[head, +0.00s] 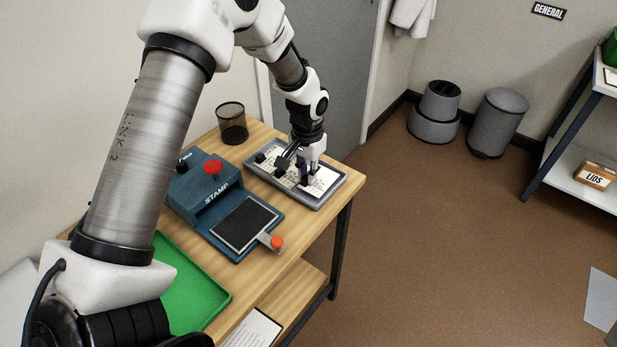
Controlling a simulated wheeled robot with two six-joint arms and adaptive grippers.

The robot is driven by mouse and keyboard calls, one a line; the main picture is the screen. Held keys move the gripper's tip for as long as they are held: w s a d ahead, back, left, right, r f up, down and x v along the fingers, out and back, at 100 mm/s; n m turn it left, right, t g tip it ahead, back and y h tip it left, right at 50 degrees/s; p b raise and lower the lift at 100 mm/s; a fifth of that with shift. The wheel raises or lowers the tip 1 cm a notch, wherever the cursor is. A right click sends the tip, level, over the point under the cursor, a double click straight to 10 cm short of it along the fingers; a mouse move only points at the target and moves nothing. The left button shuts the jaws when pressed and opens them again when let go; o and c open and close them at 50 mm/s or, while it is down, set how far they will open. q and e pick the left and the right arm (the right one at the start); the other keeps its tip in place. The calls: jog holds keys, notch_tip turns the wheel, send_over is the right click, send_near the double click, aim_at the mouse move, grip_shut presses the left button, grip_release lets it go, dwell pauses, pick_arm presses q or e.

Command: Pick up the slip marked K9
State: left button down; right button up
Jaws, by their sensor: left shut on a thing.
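My left gripper (303,175) points down into a grey tray (322,204) near the back right corner of the wooden bench. White paper slips (323,182) with dark marks lie in the tray. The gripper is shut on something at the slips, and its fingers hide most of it. The marks are too small to read, so I cannot tell which slip is K9. My right gripper is not in view.
A blue stamp machine (222,200) with red knobs stands left of the tray. A green tray (192,290) is at the bench's front left. A black mesh cup (232,123) stands behind.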

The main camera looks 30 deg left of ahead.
pick_arm(q)
notch_tip(320, 180, up, 2)
jog(key=shift+s+d+r, duration=0.1)
jog(key=s+d+r+b, duration=0.1)
jog(key=s+d+b, duration=0.1)
jog(key=s+d, duration=0.8)
jog(key=shift+s+r, duration=0.2)
jog(key=shift+s, duration=0.9)
